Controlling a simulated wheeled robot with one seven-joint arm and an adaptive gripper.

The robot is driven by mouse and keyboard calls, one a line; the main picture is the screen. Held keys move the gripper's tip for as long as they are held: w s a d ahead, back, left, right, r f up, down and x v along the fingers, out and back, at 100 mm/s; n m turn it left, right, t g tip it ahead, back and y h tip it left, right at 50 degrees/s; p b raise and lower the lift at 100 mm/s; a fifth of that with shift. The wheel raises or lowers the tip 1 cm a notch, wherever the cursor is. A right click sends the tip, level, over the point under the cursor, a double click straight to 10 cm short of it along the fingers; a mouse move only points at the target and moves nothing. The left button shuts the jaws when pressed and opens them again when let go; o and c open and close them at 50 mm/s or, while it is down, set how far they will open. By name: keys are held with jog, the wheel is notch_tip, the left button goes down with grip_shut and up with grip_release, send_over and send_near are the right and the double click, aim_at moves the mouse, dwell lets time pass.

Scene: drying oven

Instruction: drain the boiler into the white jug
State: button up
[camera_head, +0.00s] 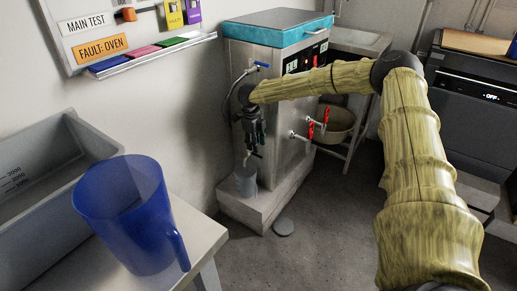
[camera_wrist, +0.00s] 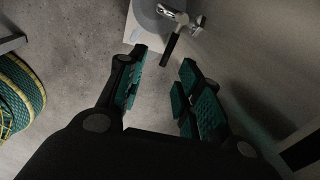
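The boiler (camera_head: 275,90) is a steel box with a teal lid, standing on a low pale plinth (camera_head: 262,205). A small pale grey-white jug (camera_head: 246,181) stands upright on the plinth at its front left, below a drain tap (camera_head: 252,157). My gripper (camera_head: 252,142) points down just above that tap. In the wrist view my gripper (camera_wrist: 160,85) is open and empty. The tap's black lever (camera_wrist: 171,47) lies ahead of the gap between the fingers, with no visible contact. The grey round shape behind it seems to be the jug (camera_wrist: 147,20), partly cut off.
Two red-handled taps (camera_head: 311,128) stick out of the boiler's right side. A blue jug (camera_head: 130,215) stands on the white table at left, beside a grey tub (camera_head: 45,165). A woven green-yellow thing (camera_wrist: 17,95) shows in the wrist view.

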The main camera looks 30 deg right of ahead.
aim_at(254, 154)
jog(key=shift+w+d+r+m+y, duration=0.1)
jog(key=shift+d+r+m+y, duration=0.15)
jog(key=shift+d, duration=0.2)
jog(key=shift+w+d+r+m+y, duration=0.15)
jog(key=shift+d+m, duration=0.1)
jog(key=shift+d, duration=0.15)
jog(key=shift+d+f+b, duration=0.15)
jog(key=shift+f+b, duration=1.2)
jog(key=shift+f, duration=2.3)
jog(key=shift+c, duration=0.2)
grip_shut()
